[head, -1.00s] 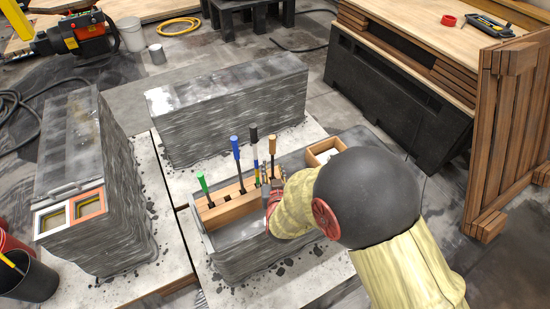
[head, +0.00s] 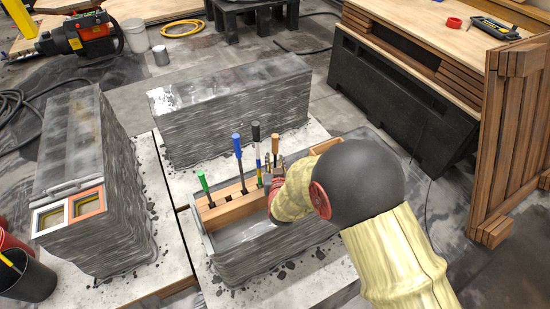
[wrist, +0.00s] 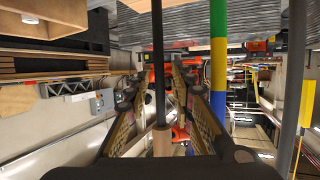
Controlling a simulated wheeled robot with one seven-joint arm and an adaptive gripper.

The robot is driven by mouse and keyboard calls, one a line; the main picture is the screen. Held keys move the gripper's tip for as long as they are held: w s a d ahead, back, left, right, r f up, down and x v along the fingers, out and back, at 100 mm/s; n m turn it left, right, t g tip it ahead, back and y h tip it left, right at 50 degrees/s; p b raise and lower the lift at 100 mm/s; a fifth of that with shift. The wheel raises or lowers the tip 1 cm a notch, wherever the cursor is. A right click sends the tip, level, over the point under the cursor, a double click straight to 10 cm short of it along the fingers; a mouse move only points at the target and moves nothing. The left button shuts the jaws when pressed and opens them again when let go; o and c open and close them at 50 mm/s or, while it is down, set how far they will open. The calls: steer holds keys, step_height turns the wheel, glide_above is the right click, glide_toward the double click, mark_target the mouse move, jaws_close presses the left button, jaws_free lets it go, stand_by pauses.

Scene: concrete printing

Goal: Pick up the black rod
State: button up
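Several upright tools stand in a wooden rack (head: 232,208) inside a grey trough in the head view. One is a rod with a black top (head: 256,131), between a blue-handled tool (head: 237,146) and a wood-handled tool (head: 275,143). My gripper (head: 272,178) is low beside them at the rack's right end. In the wrist view my gripper (wrist: 164,88) is open, its fingers on either side of a thin dark shaft (wrist: 158,60) with a wooden end (wrist: 162,141). A green, yellow and blue banded rod (wrist: 218,75) stands outside the fingers. I cannot tell whether either finger touches the shaft.
A green-handled tool (head: 203,182) stands at the rack's left end. The trough wall (head: 262,258) is close below my gripper. A grey block (head: 230,115) lies behind, another (head: 75,165) to the left. A small wooden box (head: 326,146) is partly hidden by my arm.

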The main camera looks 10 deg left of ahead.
jaws_close()
stand_by(0.6)
